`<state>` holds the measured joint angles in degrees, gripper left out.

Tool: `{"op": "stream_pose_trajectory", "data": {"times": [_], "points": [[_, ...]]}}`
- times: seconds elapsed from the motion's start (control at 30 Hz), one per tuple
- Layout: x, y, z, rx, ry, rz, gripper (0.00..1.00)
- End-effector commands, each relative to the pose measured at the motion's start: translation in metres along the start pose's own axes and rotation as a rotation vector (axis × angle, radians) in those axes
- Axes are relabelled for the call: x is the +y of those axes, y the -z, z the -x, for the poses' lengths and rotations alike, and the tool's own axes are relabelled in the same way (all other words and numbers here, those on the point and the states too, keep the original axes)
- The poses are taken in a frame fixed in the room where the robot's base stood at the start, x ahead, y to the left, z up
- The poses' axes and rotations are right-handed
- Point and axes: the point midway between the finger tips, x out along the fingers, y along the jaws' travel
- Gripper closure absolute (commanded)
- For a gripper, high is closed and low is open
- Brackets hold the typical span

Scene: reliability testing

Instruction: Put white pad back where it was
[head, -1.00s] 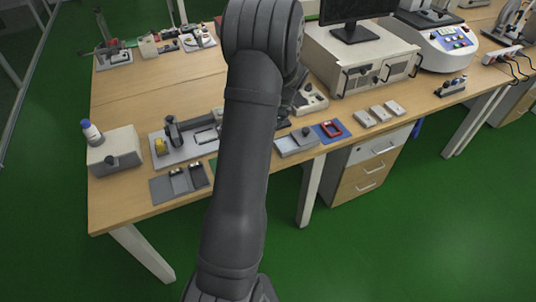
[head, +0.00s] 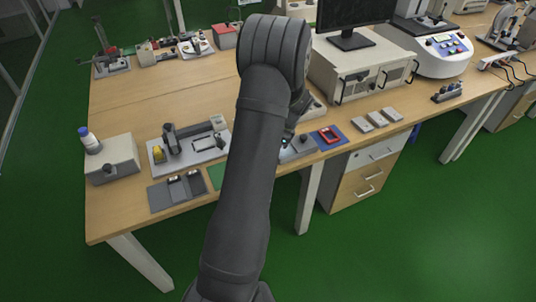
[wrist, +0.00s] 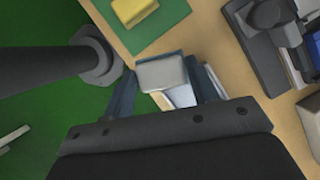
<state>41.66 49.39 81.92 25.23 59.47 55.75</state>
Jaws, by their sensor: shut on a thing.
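The white pad (wrist: 163,74) is a pale grey-white block between the two fingers of my gripper (wrist: 164,88) in the wrist view. The fingers are shut on its sides. A pale, bluish-white surface (wrist: 182,97) shows just behind the pad; I cannot tell whether the pad touches it. In the head view my arm hides most of the gripper, and only a dark part of the wrist shows near the grey tray (head: 300,148) at the table's front edge. The pad cannot be made out there.
A red frame on a blue mat (head: 343,130) lies right of the tray, then several grey-white blocks (head: 377,118). A green mat (wrist: 160,27) bears a yellow block (wrist: 131,10). A dark fixture (wrist: 262,45) stands to the right in the wrist view. Green floor lies past the table edge.

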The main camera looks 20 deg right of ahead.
Motion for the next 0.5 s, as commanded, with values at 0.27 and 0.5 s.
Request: {"op": "stream_pose_trajectory", "data": {"times": [0.27,0.5], "points": [[-0.010,-0.004,-0.019,-0.001,0.000,-0.002,0.65],[-0.010,0.009,-0.048,0.000,0.000,-0.001,0.65]]}}
